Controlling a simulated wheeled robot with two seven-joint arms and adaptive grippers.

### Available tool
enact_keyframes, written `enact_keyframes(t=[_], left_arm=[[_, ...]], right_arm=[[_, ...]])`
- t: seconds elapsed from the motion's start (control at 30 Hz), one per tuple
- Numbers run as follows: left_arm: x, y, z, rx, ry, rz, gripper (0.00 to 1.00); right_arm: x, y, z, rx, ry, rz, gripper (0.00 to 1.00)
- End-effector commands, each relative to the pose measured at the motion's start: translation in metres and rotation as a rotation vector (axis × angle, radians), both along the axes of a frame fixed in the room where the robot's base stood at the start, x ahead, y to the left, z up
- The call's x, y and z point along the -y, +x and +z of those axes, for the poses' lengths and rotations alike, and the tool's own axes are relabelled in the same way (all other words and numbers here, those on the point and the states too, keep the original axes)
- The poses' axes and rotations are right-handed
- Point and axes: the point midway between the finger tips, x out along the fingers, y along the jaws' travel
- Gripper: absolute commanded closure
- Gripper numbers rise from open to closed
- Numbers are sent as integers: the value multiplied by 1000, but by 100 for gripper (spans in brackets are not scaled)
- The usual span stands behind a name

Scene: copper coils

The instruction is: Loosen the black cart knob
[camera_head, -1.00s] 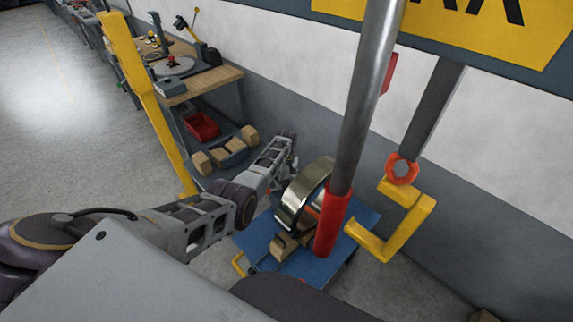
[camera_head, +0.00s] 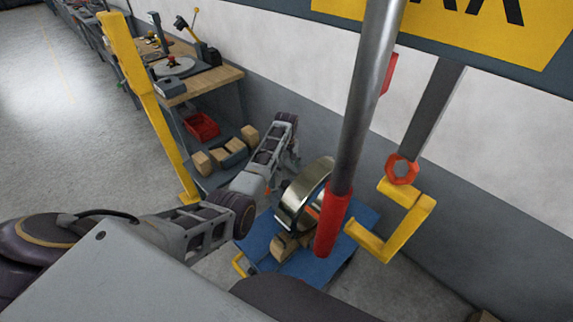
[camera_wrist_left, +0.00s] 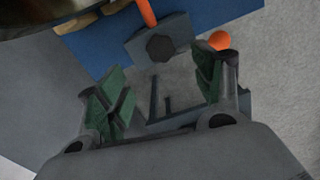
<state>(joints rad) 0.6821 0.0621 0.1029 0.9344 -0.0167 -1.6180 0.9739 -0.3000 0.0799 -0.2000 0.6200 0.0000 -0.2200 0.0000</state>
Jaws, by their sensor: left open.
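In the left wrist view, a dark, roughly hexagonal knob (camera_wrist_left: 160,48) sits on a grey block at the edge of the blue cart deck (camera_wrist_left: 100,50). An orange rod rises from the block. My left gripper (camera_wrist_left: 161,88) is open and empty, its green-padded fingers spread to either side below the knob, apart from it. In the head view, my left arm reaches to the coil's left side; the knob cannot be made out there. My right gripper is not in view.
An orange ball (camera_wrist_left: 219,40) lies close to the right finger. A workbench (camera_head: 215,80) and yellow post (camera_head: 150,100) are behind. Open floor lies at left.

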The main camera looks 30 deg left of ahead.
Motion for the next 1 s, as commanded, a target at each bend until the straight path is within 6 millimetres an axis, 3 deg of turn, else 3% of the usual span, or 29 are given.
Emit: enact_keyframes(t=[0.23, 1.0], left_arm=[[0, 0, 11, 0, 0, 0, 33], [0, 0, 11, 0, -1, 0, 33]], right_arm=[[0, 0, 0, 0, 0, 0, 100], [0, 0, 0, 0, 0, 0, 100]])
